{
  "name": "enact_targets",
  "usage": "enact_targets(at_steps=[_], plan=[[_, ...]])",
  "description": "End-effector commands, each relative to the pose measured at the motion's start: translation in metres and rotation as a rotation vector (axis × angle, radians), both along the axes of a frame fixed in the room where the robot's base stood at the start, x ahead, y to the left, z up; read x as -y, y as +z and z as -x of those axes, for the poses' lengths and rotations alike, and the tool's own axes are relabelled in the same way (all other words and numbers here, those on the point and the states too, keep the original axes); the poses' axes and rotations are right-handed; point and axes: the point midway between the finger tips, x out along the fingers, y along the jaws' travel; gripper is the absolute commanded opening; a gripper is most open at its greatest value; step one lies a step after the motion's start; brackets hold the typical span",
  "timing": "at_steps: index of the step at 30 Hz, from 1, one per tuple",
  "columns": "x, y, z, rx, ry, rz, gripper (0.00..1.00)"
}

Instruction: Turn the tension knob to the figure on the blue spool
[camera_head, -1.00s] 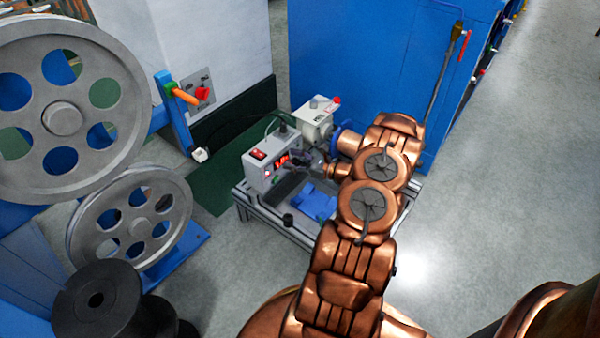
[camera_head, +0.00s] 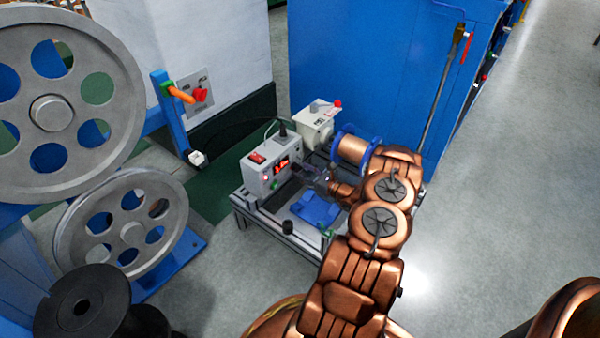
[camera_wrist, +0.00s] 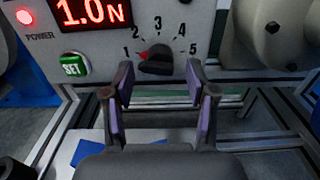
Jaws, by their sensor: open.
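The tension knob (camera_wrist: 157,60) is black with a red pointer on the grey control box (camera_wrist: 205,20). In the wrist view its pointer is at or near 1 on a scale of 1 to 5. The red display (camera_wrist: 92,12) reads 1.0 N. My gripper (camera_wrist: 160,78) is open and empty, its purple-padded fingers either side of the knob's line and apparently short of it. The blue spool (camera_head: 371,158), blue-flanged and wound with copper-coloured wire, stands behind my arm in the head view. I see no readable figure on it.
A green SET button (camera_wrist: 75,66) is left of the knob. A second pale box (camera_head: 315,127) stands behind. Large grey pulleys (camera_head: 132,235) are at left. Floor at right is clear.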

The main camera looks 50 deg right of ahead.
Motion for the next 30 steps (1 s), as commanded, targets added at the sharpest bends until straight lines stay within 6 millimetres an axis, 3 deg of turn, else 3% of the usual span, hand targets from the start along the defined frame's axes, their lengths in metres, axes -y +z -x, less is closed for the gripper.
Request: enact_targets(at_steps=[6, 17, 30], plan=[[-0.001, 0.0, -0.015, 0.0, 0.001, 0.0, 0.57], [-0.002, 0.001, -0.018, 0.0, 0.0, 0.0, 0.56], [0.0, 0.001, -0.017, 0.001, -0.004, 0.001, 0.1]])
